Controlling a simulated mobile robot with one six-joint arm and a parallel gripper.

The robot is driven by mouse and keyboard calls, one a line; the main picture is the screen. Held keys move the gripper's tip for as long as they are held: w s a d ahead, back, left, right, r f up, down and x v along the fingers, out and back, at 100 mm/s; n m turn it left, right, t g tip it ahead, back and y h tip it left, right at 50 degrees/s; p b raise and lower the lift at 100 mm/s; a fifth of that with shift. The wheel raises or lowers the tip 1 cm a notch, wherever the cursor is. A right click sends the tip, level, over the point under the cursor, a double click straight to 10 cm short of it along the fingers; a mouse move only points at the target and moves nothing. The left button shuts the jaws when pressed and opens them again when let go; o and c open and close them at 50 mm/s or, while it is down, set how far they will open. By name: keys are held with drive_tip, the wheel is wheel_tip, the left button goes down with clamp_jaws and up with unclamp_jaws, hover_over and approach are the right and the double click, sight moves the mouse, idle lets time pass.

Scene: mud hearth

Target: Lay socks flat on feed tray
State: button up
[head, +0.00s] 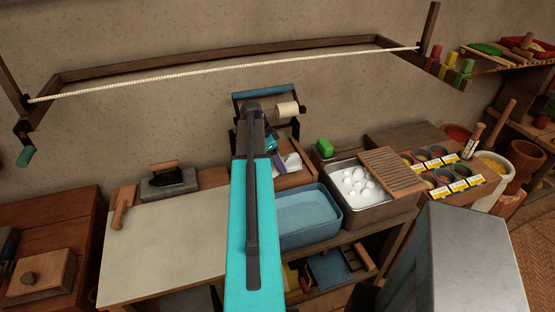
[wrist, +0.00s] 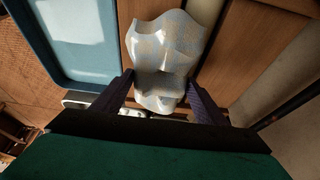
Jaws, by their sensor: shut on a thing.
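A pale, faintly speckled folded cloth, which looks like a sock (wrist: 165,50), is between the two dark fingers of my gripper (wrist: 160,82). My gripper is shut on it. The cloth bulges up in soft folds, not flat. In the head view a white patch of it (head: 292,163) shows over a wooden tray (head: 299,180), which looks like the feed tray, in front of the wringer (head: 288,108). My arm hides much of the tray and most of the gripper there. I cannot tell whether the cloth touches the tray or how many socks there are.
A blue basin of water (head: 309,216) stands just in front of the tray. A sudsy tub (head: 352,190) with a washboard and a green soap block (head: 324,147) are to the right. A line (head: 220,69) hangs above.

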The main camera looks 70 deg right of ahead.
drive_tip(key=shift+f+b, duration=0.45)
drive_tip(key=shift+f, duration=0.4)
drive_tip(key=shift+f, duration=0.1)
drive_tip(key=o, duration=1.1)
drive_tip(key=shift+c, duration=0.2)
drive_tip(key=b+v, duration=0.3)
drive_tip(key=v, duration=1.1)
drive_tip(key=shift+s+f, duration=0.1)
drive_tip(key=shift+s, duration=0.15)
